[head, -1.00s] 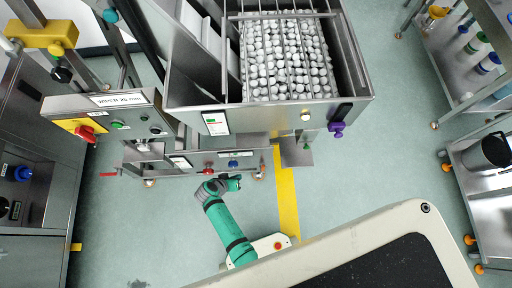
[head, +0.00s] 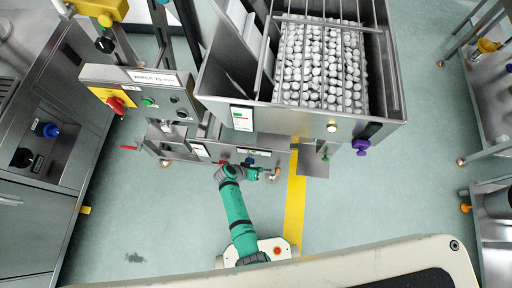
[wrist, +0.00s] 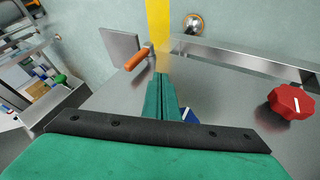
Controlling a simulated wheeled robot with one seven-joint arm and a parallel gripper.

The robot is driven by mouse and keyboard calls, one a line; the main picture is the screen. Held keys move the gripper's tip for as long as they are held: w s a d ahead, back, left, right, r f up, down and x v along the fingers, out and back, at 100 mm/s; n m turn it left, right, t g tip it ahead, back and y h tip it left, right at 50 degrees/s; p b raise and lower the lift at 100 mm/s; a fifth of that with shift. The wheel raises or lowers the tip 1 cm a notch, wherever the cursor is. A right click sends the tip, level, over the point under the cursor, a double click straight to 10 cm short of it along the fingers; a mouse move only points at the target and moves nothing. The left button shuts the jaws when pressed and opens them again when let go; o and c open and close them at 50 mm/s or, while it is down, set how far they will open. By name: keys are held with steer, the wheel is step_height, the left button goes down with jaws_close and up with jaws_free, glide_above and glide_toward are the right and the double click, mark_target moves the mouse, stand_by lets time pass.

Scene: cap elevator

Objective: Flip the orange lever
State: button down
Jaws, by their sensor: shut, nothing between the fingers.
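The orange lever (wrist: 137,59) sticks out at the edge of the steel panel in the wrist view, on a small metal pivot. In the head view it is a small orange spot (head: 276,171) at the machine's lower front. My gripper (wrist: 162,77) is shut and empty, its fingertips pointing at the panel edge just right of and below the lever in the wrist view. A small gap shows between the fingers and the lever. In the head view my gripper (head: 266,175) is beside the lever, too small to show contact.
A red knob (wrist: 292,101) stands on the panel to the right. A blue part (wrist: 188,115) is partly hidden behind my fingers. A flat steel plate (wrist: 120,47) lies beyond the lever. The steel hopper (head: 330,124) full of white caps is above. A yellow floor stripe (head: 294,205) runs alongside.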

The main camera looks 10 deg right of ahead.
mark_target(278, 171)
steer(key=d+f, duration=0.4)
steer(key=d, duration=0.2)
steer(key=shift+d, duration=0.3)
stand_by(0.4)
